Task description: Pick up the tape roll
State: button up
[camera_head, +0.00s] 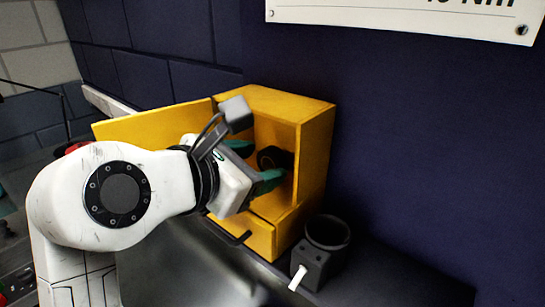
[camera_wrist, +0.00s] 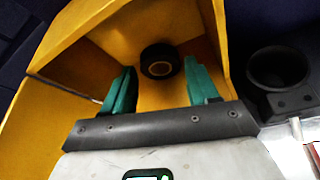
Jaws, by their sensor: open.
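The tape roll (camera_wrist: 160,63) is black with a tan core. It stands inside the yellow cabinet (camera_head: 316,150), near the back, and also shows in the head view (camera_head: 275,158), partly behind my gripper. My gripper (camera_wrist: 162,90) has two green fingers and is open. It reaches into the cabinet's opening with the roll ahead of it, roughly centred between the fingers in the wrist view. The fingers look apart from the roll and nothing is between them. In the head view my gripper (camera_head: 255,163) points right into the cabinet.
The cabinet's yellow door (camera_head: 150,122) stands open to the left. A drawer front (camera_head: 240,235) with a dark handle is below the opening. A black cup holder (camera_head: 326,240) stands right of the cabinet, with a white piece at its base. A dark wall is behind.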

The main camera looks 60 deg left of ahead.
aim_at(270, 155)
jog(key=shift+x, duration=1.7)
jog(key=c, duration=0.7)
jog(key=shift+o, duration=0.2)
jog(key=shift+r, duration=0.1)
jog(key=shift+r, duration=0.45)
jog(key=shift+s+d+r+b, duration=0.1)
jog(key=shift+s+r+b, duration=0.15)
jog(key=shift+r, duration=0.35)
jog(key=shift+s+d+r+b, duration=0.1)
jog(key=shift+s+r+b, duration=0.15)
jog(key=shift+r, duration=0.3)
jog(key=s+d+b, duration=0.1)
jog(key=s+d, duration=0.2)
jog(key=s, duration=0.4)
jog(key=s+d+b, duration=0.1)
jog(key=s+d, duration=0.3)
jog(key=s, duration=0.4)
jog(key=shift+s, duration=0.3)
